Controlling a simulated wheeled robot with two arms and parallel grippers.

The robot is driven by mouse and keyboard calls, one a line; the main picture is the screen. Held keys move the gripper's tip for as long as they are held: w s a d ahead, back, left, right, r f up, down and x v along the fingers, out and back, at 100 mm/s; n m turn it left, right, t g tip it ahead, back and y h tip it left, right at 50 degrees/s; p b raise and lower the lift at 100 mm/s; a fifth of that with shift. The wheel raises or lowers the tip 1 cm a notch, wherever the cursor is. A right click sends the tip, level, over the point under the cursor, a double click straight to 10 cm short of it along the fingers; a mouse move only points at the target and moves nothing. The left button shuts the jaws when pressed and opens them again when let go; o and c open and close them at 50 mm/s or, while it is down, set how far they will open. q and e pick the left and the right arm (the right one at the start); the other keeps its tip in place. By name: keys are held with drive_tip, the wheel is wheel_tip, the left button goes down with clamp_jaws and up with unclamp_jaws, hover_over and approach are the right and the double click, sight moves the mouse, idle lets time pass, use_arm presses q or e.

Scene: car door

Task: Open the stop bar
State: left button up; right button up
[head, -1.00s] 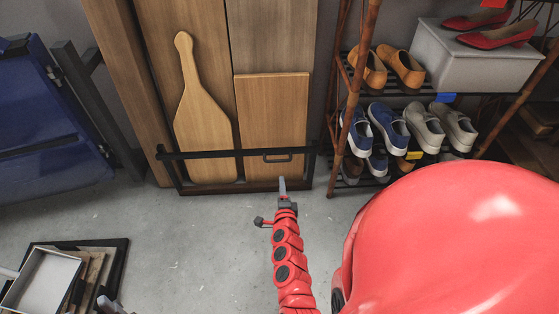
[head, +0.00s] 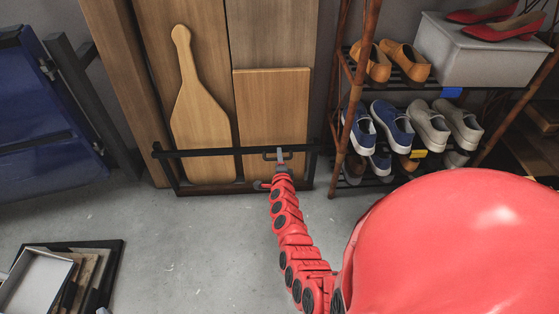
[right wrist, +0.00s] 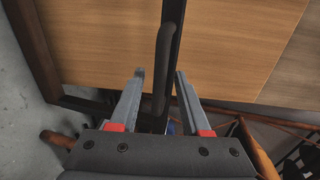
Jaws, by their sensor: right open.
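The stop bar (head: 208,153) is a thin black rail across the front of a low rack that holds wooden boards. A small dark handle (head: 292,155) sits on its right part. My right gripper (head: 280,155) is at this handle in the head view. In the right wrist view the handle (right wrist: 161,65) runs upright beside the bar (right wrist: 177,25), and the open fingers of my right gripper (right wrist: 158,78) stand on either side of the handle and bar. The fingers appear apart from the handle. My left gripper is not in view.
Boards (head: 200,120) lean behind the bar. A shoe rack (head: 345,120) with several shoes stands to the right. A blue panel (head: 45,120) is at the left. A tray (head: 35,285) lies at the lower left. Grey floor (head: 170,240) is clear in the middle.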

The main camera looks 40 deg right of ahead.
clamp_jaws()
idle(1.4)
